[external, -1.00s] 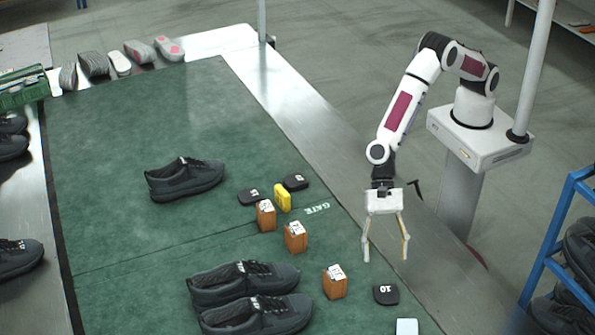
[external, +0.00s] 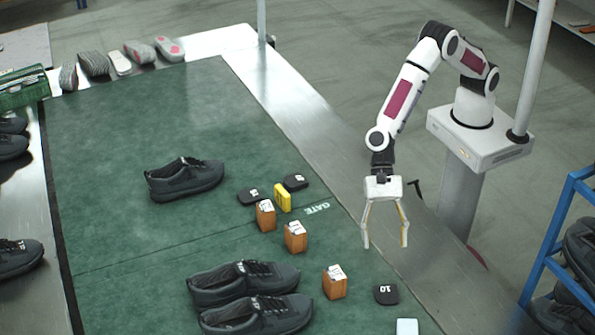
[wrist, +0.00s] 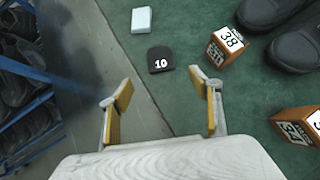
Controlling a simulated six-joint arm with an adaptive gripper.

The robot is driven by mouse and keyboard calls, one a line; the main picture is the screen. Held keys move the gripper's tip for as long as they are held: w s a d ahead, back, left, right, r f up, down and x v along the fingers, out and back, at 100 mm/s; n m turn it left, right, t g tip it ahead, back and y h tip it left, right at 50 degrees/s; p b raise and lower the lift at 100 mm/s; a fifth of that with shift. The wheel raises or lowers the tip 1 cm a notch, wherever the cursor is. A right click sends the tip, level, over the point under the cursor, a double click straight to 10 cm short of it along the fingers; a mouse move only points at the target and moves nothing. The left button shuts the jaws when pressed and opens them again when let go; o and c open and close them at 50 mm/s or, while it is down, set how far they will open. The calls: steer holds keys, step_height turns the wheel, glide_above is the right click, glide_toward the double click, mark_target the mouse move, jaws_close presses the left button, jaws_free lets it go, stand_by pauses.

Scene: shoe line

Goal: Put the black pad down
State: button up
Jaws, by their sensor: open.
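A black pad marked 10 (external: 386,294) lies flat on the green mat near its right edge. It also shows in the wrist view (wrist: 161,60), beyond my fingertips. My gripper (external: 385,246) is open and empty, raised above the right edge of the mat; in the wrist view its yellow-lined fingers (wrist: 165,95) are spread with nothing between them. Two more black pads, one on the left (external: 249,197) and one on the right (external: 296,182), lie farther back on the mat beside a yellow block (external: 283,198).
Orange numbered blocks stand on the green mat (external: 130,250), one (external: 334,282) just left of the pad marked 10. A pale blue block (external: 407,327) lies in front of it. Dark shoes (external: 245,284) stand to the left. A blue rack (external: 548,240) stands at the right.

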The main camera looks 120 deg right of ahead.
stand_by(0.3)
steer(key=s+d+r+n+h, duration=0.1)
steer(key=s+d+r+n, duration=0.6)
steer(key=r, duration=0.4)
steer(key=s+d+r+n+h, duration=0.1)
steer(key=s+d+r+n, duration=0.4)
steer(key=s+d+r, duration=0.5)
steer(key=s+d+r+n+h, duration=0.1)
steer(key=s+d+n+h, duration=0.1)
steer(key=s+d, duration=0.4)
steer(key=s+d+r+n+t+h, duration=0.1)
steer(key=s+d+n+h, duration=0.1)
steer(key=s+d+n, duration=0.3)
steer(key=s+d+r+n+t+h, duration=0.1)
steer(key=s+d+n+h, duration=0.1)
steer(key=s+d, duration=0.6)
steer(key=s+n, duration=0.1)
steer(key=s, duration=0.1)
steer(key=shift+s+r, duration=0.25)
steer(key=shift+s, duration=0.05)
steer(key=shift+o, duration=0.5)
steer(key=shift+w+r, duration=0.1)
